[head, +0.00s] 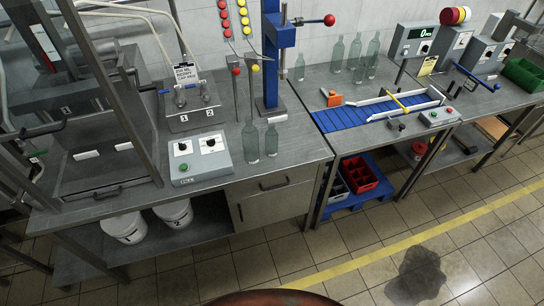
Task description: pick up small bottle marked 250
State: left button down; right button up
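No marking of 250 can be read on any bottle. Two clear greenish bottles stand upright on the left bench by the blue press: a taller one (250,143) and a shorter one (271,140) just right of it. On the right bench, a small bottle (299,68) stands alone near the wall. Right of it stands a group of several bottles, among them a tall one (338,55) and a shorter one (360,70) in front. Neither of my grippers is in view.
A blue lever press (272,60) stands behind the two left bottles, a control box (200,158) left of them. A blue conveyor (370,114) with rails lies before the right group. Below it, a red crate (358,176) sits on a blue pallet. A dark stain (416,275) marks the tiled floor.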

aim_at(271, 137)
jog(key=z, duration=0.05)
jog(key=k, duration=0.55)
jog(key=u, duration=0.8)
jog(key=i, duration=1.35)
jog(key=z, duration=0.9)
jog(key=i, duration=0.5)
jog(key=z, duration=0.55)
